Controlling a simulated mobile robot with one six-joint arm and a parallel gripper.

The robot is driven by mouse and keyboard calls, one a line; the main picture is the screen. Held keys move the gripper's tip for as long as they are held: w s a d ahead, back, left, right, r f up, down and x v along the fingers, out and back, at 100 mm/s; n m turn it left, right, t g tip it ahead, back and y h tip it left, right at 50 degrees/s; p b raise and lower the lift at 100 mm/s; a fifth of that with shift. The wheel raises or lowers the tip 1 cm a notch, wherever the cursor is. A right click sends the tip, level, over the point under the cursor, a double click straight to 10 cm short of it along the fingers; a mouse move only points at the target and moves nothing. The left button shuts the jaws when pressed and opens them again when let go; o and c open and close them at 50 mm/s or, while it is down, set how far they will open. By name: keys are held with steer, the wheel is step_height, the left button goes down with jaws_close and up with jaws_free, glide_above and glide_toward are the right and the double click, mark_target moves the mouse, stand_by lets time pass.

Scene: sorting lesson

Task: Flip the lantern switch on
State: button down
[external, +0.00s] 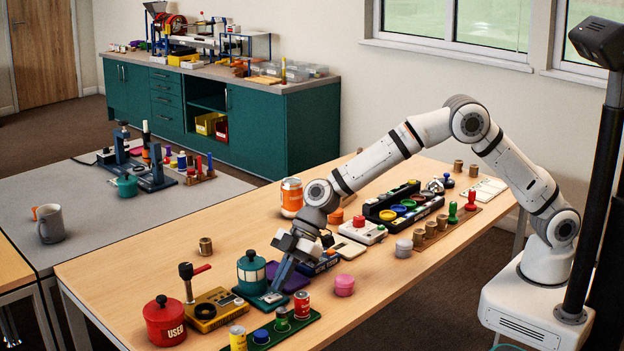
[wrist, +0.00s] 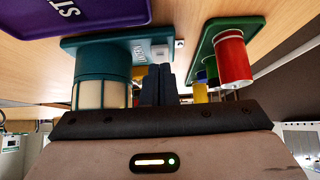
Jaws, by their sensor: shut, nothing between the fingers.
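The lantern (external: 252,272) is a teal cylinder with cream panels, standing on the near part of the table. In the wrist view the lantern (wrist: 103,80) is at the left, on a teal base plate (wrist: 85,45). A small white switch (wrist: 161,51) sits on that plate beside a white label. My gripper (external: 277,288) points down just right of the lantern, close to its base. In the wrist view my gripper's blue fingers (wrist: 158,85) are shut and empty, lined up with the switch. I cannot tell whether they touch it, nor which way it is set.
A purple tray (wrist: 75,15) lies beside the lantern plate. A green tray (external: 262,343) with a red can (external: 302,304) and a yellow can (external: 238,338) is close on the other side.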

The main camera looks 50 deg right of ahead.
steer(key=shift+r, duration=0.4)
steer(key=shift+r, duration=0.45)
steer(key=r, duration=0.3)
steer(key=shift+d+r+p, duration=0.1)
steer(key=shift+d+p, duration=0.15)
steer(key=shift+p, duration=0.15)
steer(key=d+f+v, duration=0.1)
steer(key=v, duration=0.8)
steer(key=shift+d+b, duration=0.4)
steer(key=shift+d, duration=0.2)
